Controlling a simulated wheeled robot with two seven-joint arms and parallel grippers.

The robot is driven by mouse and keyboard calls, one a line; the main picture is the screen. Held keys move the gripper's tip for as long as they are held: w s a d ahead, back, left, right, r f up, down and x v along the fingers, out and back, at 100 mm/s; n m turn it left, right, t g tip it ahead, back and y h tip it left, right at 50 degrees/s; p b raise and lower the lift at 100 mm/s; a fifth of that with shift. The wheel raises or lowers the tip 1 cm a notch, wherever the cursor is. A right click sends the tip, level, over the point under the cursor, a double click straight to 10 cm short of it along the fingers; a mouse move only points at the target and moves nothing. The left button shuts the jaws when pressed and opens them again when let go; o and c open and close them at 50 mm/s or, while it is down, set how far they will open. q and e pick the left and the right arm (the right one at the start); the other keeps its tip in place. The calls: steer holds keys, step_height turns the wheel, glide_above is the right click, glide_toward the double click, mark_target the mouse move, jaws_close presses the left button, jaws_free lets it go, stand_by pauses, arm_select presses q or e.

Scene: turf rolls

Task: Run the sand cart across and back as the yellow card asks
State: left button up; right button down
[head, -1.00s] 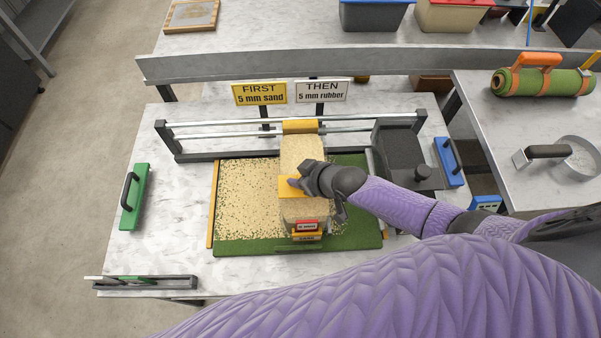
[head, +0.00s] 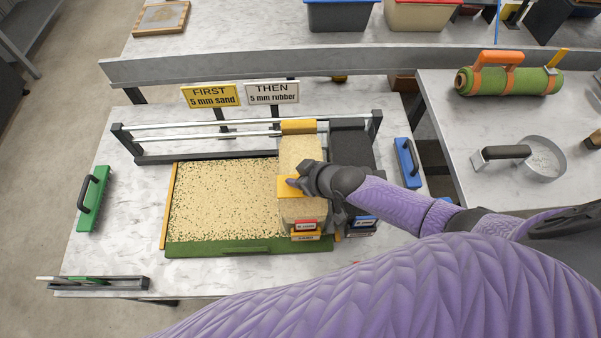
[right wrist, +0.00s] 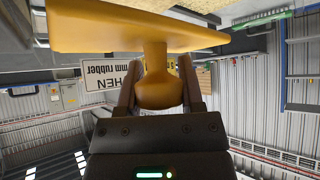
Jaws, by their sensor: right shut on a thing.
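The sand cart (head: 301,152), a sand-filled hopper with yellow fittings, sits over the right end of the turf tray (head: 220,246). Sand covers the visible turf left of it, with green flecks showing through. My right gripper (head: 300,183) is shut on the cart's yellow knob, which shows between the fingers in the right wrist view (right wrist: 158,85). The yellow card (head: 210,95) reads "FIRST 5 mm sand". The white card (head: 272,92) reads "THEN 5 mm rubber". My left gripper is out of view.
A dark rubber cart (head: 351,150) stands just right of the sand cart, partly hidden by my arm. Twin rails (head: 220,134) run behind the tray. A green handled tool (head: 93,198) lies left, a blue one (head: 407,162) right. A turf roll (head: 510,82) lies on the right table.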

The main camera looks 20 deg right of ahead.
steer(key=shift+d+f, duration=0.1)
steer(key=shift+d, duration=0.05)
steer(key=c, duration=0.6)
jaws_free()
steer(key=o, duration=0.4)
steer(key=shift+s+d, duration=0.15)
steer(key=shift+d, duration=0.05)
steer(key=shift+a, duration=0.1)
steer(key=p+v, duration=0.4)
steer(key=v, duration=0.6)
